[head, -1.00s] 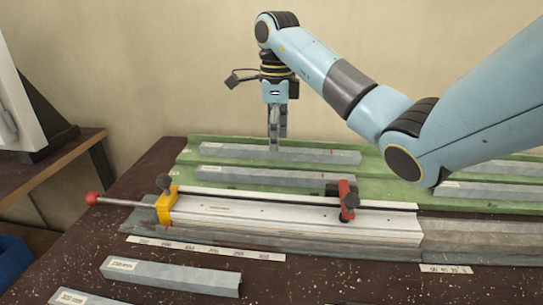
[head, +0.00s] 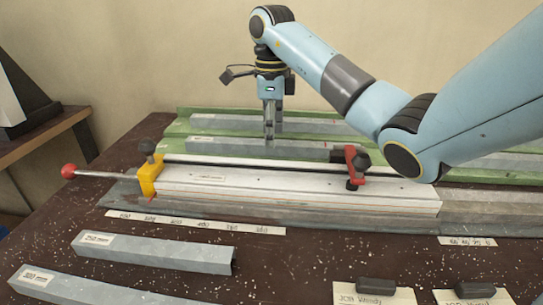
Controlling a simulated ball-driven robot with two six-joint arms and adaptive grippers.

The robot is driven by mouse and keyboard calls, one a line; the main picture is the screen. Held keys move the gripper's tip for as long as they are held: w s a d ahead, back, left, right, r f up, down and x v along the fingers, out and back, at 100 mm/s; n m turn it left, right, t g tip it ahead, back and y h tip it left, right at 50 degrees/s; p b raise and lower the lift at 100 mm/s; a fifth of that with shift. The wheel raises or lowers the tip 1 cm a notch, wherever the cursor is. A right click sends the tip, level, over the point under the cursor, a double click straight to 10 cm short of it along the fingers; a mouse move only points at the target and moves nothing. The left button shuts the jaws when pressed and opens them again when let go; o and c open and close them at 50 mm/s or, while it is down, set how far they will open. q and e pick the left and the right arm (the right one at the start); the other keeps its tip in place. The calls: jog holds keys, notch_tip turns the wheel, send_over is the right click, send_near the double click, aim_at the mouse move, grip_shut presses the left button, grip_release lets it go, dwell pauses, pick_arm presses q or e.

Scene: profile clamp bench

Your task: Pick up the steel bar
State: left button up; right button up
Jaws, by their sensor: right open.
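Several grey steel bars are in the head view. Two lie in the green rack at the back: a far bar (head: 318,126) and a nearer bar (head: 220,147). Two more lie on the brown bench in front, a labelled bar (head: 160,252) and a bar cut off by the lower left edge (head: 75,288). My right gripper (head: 269,142) is open and points down, its fingertips at the nearer rack bar. The fingers overlap in this view, so I cannot tell whether they straddle or touch that bar. My left gripper is not in view.
A clamp fixture with a white rail (head: 300,191), a yellow end block (head: 150,176) and a red clamp (head: 355,165) stands in front of the rack. A red-knobbed rod (head: 69,171) sticks out left. Job cards (head: 372,293) lie at front right.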

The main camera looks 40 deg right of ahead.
notch_tip(320, 180, down, 2)
grip_shut()
dwell(0.4)
